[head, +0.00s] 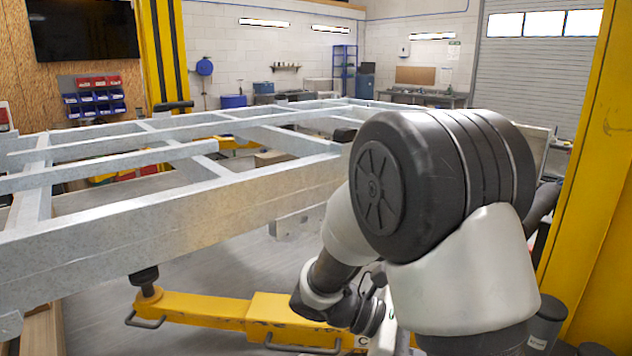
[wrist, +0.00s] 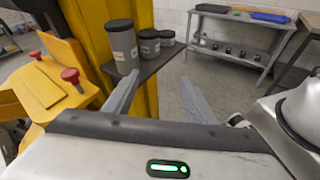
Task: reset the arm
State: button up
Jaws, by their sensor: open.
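My arm fills the right half of the head view, folded with its large dark joint in front of the trailer frame (head: 150,215). In the wrist view my gripper (wrist: 160,98) has its two grey fingers spread apart, with nothing between them. Behind the left finger is a small dark shelf (wrist: 155,66) on a yellow post. My gripper's fingers cannot be made out clearly in the head view.
Grey canisters (wrist: 122,45) stand on the shelf. A yellow lift arm (head: 230,308) lies low under the frame, and a yellow post (head: 590,180) rises at the right. A workbench (wrist: 240,42) stands farther back. Open floor shows between shelf and bench.

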jog(key=s+a+r+m+t+y+p, duration=0.2)
jog(key=s+a+r+m+y+p, duration=0.1)
jog(key=s+r+m+y+p, duration=0.55)
jog(key=a+r+m+t+y+p, duration=0.3)
jog(key=a+r+m+t+y, duration=0.1)
jog(key=r, duration=0.7)
jog(key=a+t+y, duration=0.1)
jog(key=a+t, duration=0.1)
jog(key=t, duration=0.1)
jog(key=shift+w+r+y, duration=0.35)
jog(key=shift+w, duration=0.05)
